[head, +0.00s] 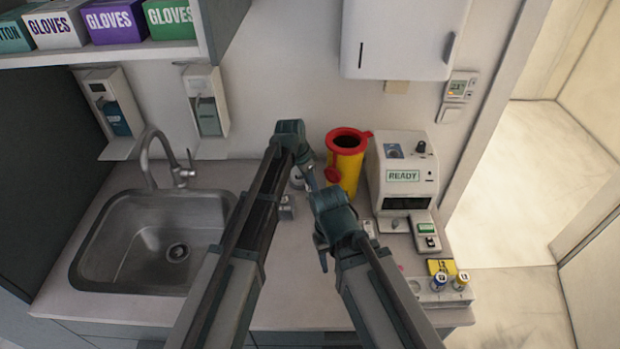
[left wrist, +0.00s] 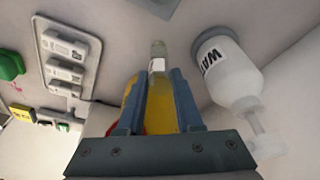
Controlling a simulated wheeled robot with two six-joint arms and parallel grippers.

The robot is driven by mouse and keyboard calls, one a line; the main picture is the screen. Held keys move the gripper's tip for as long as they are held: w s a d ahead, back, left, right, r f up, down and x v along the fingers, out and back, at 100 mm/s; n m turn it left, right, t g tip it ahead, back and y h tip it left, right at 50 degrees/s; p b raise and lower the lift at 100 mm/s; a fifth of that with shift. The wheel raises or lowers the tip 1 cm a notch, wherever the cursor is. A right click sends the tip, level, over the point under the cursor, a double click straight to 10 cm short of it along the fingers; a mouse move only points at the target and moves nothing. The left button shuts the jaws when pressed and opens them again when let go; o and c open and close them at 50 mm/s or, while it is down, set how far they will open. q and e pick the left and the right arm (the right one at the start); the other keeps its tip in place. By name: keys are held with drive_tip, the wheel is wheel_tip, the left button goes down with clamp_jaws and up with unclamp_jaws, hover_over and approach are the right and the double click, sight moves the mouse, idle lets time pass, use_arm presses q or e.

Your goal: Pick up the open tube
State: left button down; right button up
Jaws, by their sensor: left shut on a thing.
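My left gripper (left wrist: 164,78) is shut on a clear tube (left wrist: 157,62) with a white label, seen between the two blue fingers in the left wrist view. The tube's narrow end sticks out past the fingertips. Yellow shows between the fingers, and I cannot tell if it is in the tube or behind it. In the head view my left gripper (head: 309,177) hangs over the counter in front of the sharps bin, and the tube is hidden there.
A yellow sharps bin (head: 350,163) with a red rim stands behind the arms. Right of it are a READY machine (head: 404,170) and a white rack (head: 440,290) with capped tubes. A sink (head: 150,243) is at left. A white wash bottle (left wrist: 232,72) stands close to the left gripper.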

use_arm(q)
drive_tip(key=shift+s, duration=1.15)
drive_tip(key=shift+s+r, duration=0.2)
drive_tip(key=shift+s, duration=0.05)
use_arm(e)
drive_tip(key=shift+r, duration=0.25)
use_arm(q)
wheel_tip(320, 180, up, 13)
drive_tip(key=p, duration=1.3)
drive_tip(key=shift+r+p, duration=0.2)
drive_tip(key=shift+p, duration=0.2)
use_arm(e)
wheel_tip(320, 180, up, 13)
drive_tip(key=shift+r, duration=0.15)
use_arm(q)
drive_tip(key=shift+w, duration=0.1)
